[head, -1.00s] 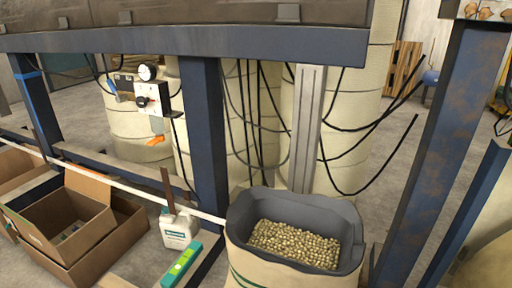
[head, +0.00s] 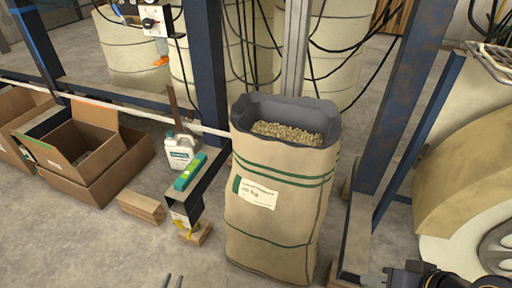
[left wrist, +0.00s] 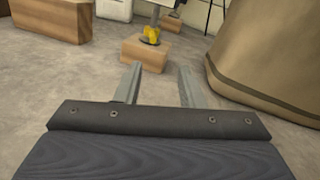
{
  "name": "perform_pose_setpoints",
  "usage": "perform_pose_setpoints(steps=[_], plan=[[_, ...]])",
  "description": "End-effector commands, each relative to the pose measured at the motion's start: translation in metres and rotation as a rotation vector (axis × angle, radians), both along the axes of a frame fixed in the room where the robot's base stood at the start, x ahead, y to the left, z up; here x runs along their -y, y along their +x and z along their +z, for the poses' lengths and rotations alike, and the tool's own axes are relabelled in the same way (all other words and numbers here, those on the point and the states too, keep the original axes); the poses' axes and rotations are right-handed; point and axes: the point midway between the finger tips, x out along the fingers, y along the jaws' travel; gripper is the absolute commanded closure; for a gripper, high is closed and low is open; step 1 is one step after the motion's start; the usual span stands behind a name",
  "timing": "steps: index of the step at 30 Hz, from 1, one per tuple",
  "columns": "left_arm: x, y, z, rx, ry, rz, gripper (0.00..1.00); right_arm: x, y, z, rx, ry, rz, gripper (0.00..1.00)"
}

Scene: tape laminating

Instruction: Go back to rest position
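My left gripper (head: 172,281) shows only its fingertips at the bottom edge of the head view. In the left wrist view my left gripper (left wrist: 160,84) has its two grey fingers apart with bare floor between them, so it is open and empty. Part of my right arm shows dark at the bottom right of the head view. Its fingers cannot be made out clearly there, and whether it holds anything cannot be told.
A large sack (head: 275,215) filled with beige pellets stands in the middle. Cardboard boxes (head: 95,170) lie at left. A white jug (head: 180,152), a green level (head: 190,172) and wooden blocks (head: 141,207) are near a blue frame (head: 211,75). The front floor is clear.

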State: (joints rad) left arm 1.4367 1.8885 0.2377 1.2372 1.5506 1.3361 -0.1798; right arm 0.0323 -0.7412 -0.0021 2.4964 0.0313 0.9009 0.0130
Motion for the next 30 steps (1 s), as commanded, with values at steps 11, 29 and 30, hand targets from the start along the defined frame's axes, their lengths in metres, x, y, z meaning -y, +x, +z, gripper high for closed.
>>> perform_pose_setpoints(steps=[11, 29, 30], plan=[[-0.005, 0.033, 0.064, 0.057, 0.135, -0.249, 0.65, 0.0, 0.0, 0.001, 0.001, 0.0, 0.0, 0.68], [0.069, 0.061, 0.33, 0.222, 0.85, -1.164, 0.65, 0.0, 0.0, 0.005, 0.001, 0.0, 0.0, 0.68], [0.077, 0.055, 0.348, 0.233, 0.918, -1.219, 0.65, 0.0, 0.0, 0.005, 0.001, 0.0, 0.0, 0.68]])
